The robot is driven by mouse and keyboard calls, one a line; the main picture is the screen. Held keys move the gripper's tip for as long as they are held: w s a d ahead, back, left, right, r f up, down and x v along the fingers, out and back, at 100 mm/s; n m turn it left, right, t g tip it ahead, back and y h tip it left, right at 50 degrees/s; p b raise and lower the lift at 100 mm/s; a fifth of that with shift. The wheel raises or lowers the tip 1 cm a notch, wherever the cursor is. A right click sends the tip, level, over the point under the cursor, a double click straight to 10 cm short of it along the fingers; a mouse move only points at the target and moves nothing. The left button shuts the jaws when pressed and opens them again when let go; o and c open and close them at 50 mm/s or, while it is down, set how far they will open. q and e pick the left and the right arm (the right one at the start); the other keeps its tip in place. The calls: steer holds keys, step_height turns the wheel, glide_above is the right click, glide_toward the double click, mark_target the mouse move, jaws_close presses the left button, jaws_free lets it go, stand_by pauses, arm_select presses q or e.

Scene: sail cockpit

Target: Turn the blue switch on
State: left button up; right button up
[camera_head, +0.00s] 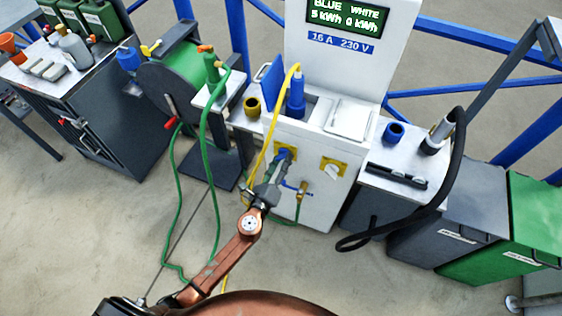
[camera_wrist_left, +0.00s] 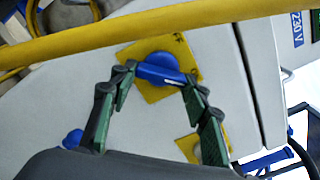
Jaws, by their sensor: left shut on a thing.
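The blue switch (camera_wrist_left: 160,74) sits on a yellow plate (camera_wrist_left: 160,50) on the front of the white pedestal (camera_head: 318,150). My left gripper (camera_head: 284,160) reaches it from the front. In the left wrist view its fingers (camera_wrist_left: 157,80) are shut on the switch handle, one at each end. In the head view the gripper hides most of the switch, and its yellow plate shows behind. A white switch (camera_head: 332,171) on a second yellow plate is to the right. My right gripper is not in view.
A yellow cable (camera_head: 267,145) hangs from the blue plug (camera_head: 296,92) just left of the switch and crosses close in front of the wrist camera. A brass tap (camera_head: 301,190) is below. A green hose (camera_head: 205,130) hangs left; a black hose (camera_head: 440,190) loops right.

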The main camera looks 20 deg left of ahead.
arm_select(q)
steer(key=shift+f, duration=0.1)
stand_by(0.5)
steer(key=o, duration=1.2)
steer(key=shift+c, duration=0.2)
steer(key=s, duration=1.2)
steer(key=shift+a, duration=0.15)
steer(key=shift+a, duration=0.1)
